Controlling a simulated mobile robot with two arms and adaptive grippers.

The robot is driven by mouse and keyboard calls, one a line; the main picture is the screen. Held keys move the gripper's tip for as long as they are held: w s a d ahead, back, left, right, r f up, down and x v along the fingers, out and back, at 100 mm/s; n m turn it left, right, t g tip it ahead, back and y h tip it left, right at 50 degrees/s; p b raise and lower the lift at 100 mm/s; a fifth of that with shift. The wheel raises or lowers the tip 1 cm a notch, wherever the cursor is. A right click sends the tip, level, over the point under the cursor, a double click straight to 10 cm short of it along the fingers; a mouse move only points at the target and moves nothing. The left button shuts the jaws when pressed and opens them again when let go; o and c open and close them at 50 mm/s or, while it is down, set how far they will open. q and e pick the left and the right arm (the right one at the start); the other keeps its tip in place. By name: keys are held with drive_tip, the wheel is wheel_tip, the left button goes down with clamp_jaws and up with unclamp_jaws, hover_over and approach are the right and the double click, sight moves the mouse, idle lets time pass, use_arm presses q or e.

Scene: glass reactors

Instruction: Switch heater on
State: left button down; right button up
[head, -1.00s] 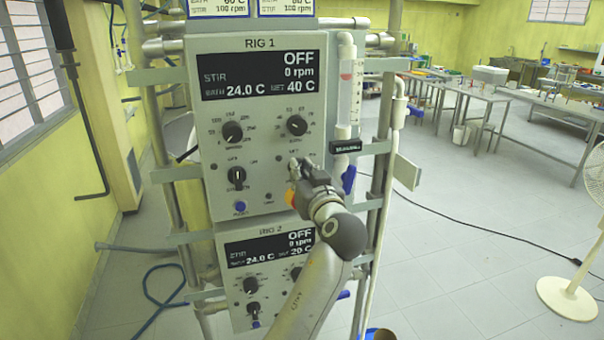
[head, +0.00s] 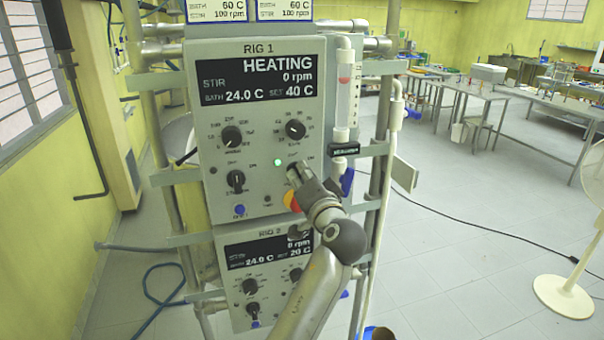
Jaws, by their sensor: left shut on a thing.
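The RIG 1 control box (head: 215,110) is mounted on the metal frame. Its display (head: 255,78) reads HEATING, 0 rpm, bath 24.0 C and set 40 C. A small green lamp (head: 278,162) is lit on the panel's lower right. My left gripper (head: 294,171) is at the lower right of this panel, shut on the heater switch, which the gripper hides. The other lower switch (head: 236,180) is at the lower left of the panel. My right gripper is not in view.
The RIG 2 box (head: 235,280) is underneath. A glass tube (head: 343,95) and a blue-handled valve (head: 347,181) stand close on the right. Floor to the right is mostly free, with a fan (head: 566,295).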

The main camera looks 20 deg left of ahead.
use_arm(q)
drive_tip(key=shift+r+m, duration=0.1)
drive_tip(key=shift+m, duration=0.6)
drive_tip(key=shift+p, duration=0.3)
drive_tip(key=c, duration=1.4)
unclamp_jaws()
drive_tip(key=shift+w+a, duration=0.1)
drive_tip(key=shift+w, duration=0.05)
drive_tip(key=shift+f, duration=0.2)
